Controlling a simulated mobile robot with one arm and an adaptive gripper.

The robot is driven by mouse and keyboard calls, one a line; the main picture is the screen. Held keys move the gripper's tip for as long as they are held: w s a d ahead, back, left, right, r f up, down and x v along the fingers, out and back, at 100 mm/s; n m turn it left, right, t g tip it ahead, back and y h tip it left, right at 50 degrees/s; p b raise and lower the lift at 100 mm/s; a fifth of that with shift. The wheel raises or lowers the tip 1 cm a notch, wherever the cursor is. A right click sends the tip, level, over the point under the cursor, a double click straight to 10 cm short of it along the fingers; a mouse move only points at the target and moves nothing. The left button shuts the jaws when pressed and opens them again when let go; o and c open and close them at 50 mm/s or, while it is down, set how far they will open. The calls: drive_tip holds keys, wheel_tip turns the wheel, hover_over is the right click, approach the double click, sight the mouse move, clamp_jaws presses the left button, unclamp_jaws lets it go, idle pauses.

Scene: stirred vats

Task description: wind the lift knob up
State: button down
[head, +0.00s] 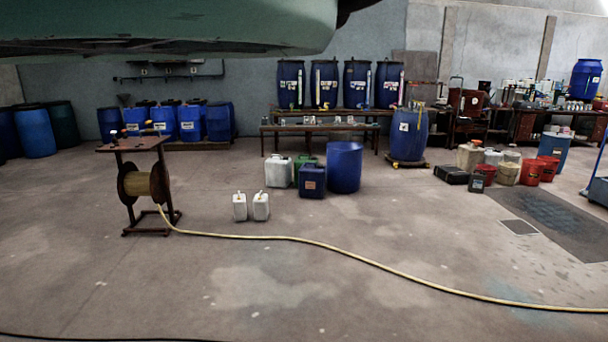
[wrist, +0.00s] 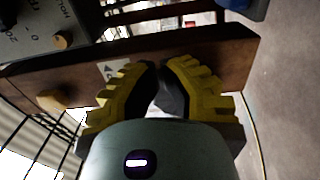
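In the wrist view, my gripper (wrist: 160,72) has yellow fingers with dark pads, over a brown wooden board (wrist: 205,50). Its fingertips are close together; whether anything is between them is hidden. A tan knob (wrist: 50,100) sits on the board left of the fingers. Another tan knob (wrist: 60,41) sits on a grey panel (wrist: 25,38) with upside-down lettering, including "HOLD" and "0". A white label (wrist: 112,72) with a dark mark lies by the left finger. I cannot tell which knob is the lift knob. My gripper is out of the head view.
In the head view, a stand with a brown top (head: 133,146) and a hose reel (head: 144,184) is at the left. A yellow hose (head: 330,246) runs from it across the floor. Two white canisters (head: 250,207) and a blue tub (head: 344,168) stand beyond. The near floor is otherwise open.

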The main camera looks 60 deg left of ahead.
drive_tip(key=shift+w+d+f, duration=0.1)
drive_tip(key=shift+w+d, duration=0.05)
drive_tip(key=shift+w, duration=0.3)
drive_tip(key=shift+w+d+f, duration=0.1)
drive_tip(key=shift+w+d, duration=0.05)
drive_tip(key=shift+w, duration=0.3)
drive_tip(key=shift+w+a+b, duration=0.1)
drive_tip(key=shift+b, duration=0.25)
drive_tip(key=shift+s+f+b, duration=0.2)
drive_tip(key=shift+f+b, duration=1.35)
drive_tip(key=shift+b, duration=0.45)
drive_tip(key=shift+d, duration=0.2)
drive_tip(key=shift+w+d+b, duration=0.25)
drive_tip(key=shift+w+b, duration=0.05)
drive_tip(key=shift+b, duration=0.25)
